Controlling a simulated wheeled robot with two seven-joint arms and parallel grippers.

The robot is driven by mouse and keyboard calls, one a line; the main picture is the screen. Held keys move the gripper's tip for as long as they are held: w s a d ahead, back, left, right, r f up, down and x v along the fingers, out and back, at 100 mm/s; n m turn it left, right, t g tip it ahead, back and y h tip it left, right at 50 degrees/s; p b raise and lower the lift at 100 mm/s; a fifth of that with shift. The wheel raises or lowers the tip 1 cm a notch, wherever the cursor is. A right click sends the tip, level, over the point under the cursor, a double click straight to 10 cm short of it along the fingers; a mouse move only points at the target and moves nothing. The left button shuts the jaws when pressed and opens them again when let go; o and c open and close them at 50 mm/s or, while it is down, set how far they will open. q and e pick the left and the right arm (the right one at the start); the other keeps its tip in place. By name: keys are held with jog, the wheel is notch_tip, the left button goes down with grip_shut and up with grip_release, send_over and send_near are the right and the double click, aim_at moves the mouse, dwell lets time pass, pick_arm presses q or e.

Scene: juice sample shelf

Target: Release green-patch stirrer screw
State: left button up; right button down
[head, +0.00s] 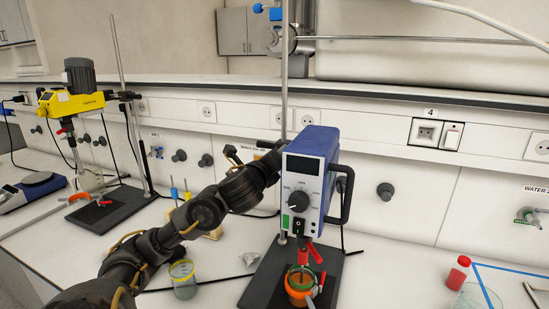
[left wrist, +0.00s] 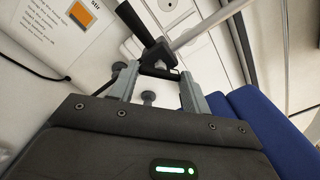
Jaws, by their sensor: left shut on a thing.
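The blue and white stirrer (head: 309,185) stands right of centre in the head view, on a metal rod (head: 284,90). A small green patch (head: 285,222) shows at the lower left of its front. My left gripper (left wrist: 160,75) is behind the stirrer's upper left, by the rod; its fingertips are mostly hidden in the head view. In the left wrist view its two fingers are shut on a small dark piece (left wrist: 158,72), seemingly the clamp screw, close to the rod (left wrist: 200,33). The stirrer's blue housing (left wrist: 250,115) is beside the right finger. My right gripper is out of view.
An orange-rimmed vessel (head: 299,286) is under the stirrer on a black base plate (head: 262,282). A yellow stirrer (head: 72,102) stands at left. A glass beaker (head: 183,280) is near my left arm. A red-capped bottle (head: 458,272) is at right.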

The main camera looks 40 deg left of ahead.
pick_arm(q)
jog(key=shift+n, duration=4.9)
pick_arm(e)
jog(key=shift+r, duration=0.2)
pick_arm(q)
jog(key=o, duration=1)
